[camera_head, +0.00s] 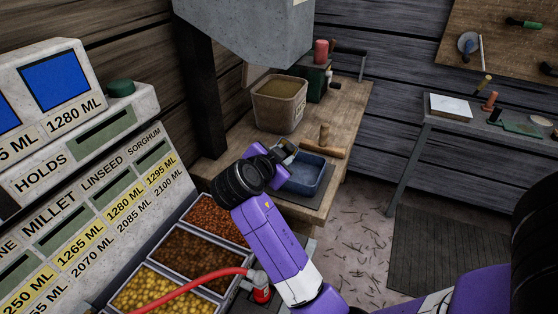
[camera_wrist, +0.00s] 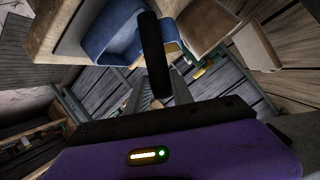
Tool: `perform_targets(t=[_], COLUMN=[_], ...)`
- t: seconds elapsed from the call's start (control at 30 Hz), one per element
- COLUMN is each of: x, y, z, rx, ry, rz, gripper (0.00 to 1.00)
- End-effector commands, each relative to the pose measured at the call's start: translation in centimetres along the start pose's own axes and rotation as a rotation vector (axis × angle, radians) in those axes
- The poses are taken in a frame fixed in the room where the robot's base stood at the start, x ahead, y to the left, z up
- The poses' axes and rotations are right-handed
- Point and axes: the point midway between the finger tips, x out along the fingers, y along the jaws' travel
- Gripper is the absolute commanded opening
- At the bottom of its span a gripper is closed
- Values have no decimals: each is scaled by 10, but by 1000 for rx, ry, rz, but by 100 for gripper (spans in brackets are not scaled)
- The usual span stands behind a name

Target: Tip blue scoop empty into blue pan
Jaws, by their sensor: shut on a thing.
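The blue pan (camera_head: 318,181) sits on the wooden bench just beyond my gripper (camera_head: 286,151). In the wrist view the blue pan (camera_wrist: 98,40) is at the upper left. My gripper (camera_wrist: 158,92) is shut on a dark bar, which looks like the handle of the blue scoop (camera_wrist: 168,24). The scoop shows only partly behind that bar, close beside the pan, with a yellowish patch at its lower edge. I cannot tell how full it is or how far it is tilted. In the head view my wrist hides most of the scoop.
A tan bin (camera_head: 279,106) stands behind the pan, under a grey hopper (camera_head: 255,30). A wooden mallet (camera_head: 325,148) lies on the bench (camera_head: 350,110) behind the pan. Grain trays (camera_head: 190,249) and a red hose (camera_head: 200,281) are nearer. A side table (camera_head: 450,117) stands right.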

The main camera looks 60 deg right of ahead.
Motion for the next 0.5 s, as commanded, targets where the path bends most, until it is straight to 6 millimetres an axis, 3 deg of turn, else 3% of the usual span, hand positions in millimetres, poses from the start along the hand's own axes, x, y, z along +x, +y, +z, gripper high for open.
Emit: perform_targets(t=[0.5], x=[4], y=[16], z=[0], rx=[198], ry=[-41], rz=[-80], gripper=[0])
